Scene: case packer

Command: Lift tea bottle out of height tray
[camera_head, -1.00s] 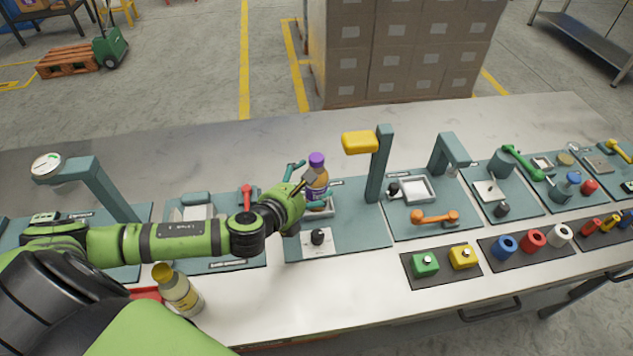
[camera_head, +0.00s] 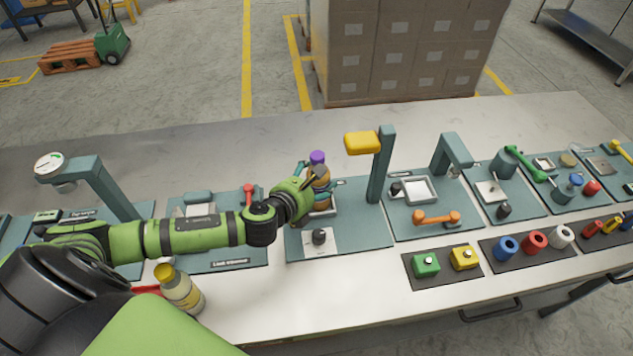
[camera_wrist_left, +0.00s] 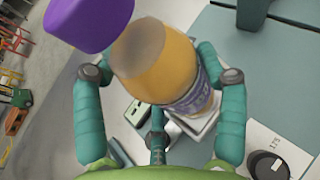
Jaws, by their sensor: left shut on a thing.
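The tea bottle (camera_head: 322,184) is amber with a purple cap, and it stands roughly upright over the height tray (camera_head: 334,207). The tray is a shallow pale tray on a teal board, at the foot of a post with a yellow head. My left gripper (camera_head: 314,187) reaches in from the left and is shut on the bottle's side, hiding part of it. My right gripper is not in view.
The post with the yellow head (camera_head: 380,165) stands just right of the bottle. A black knob (camera_head: 319,237) is in front of the tray. A yellow-capped bottle (camera_head: 180,290) stands at the table's front left. More teal stations (camera_head: 450,205) line the right side.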

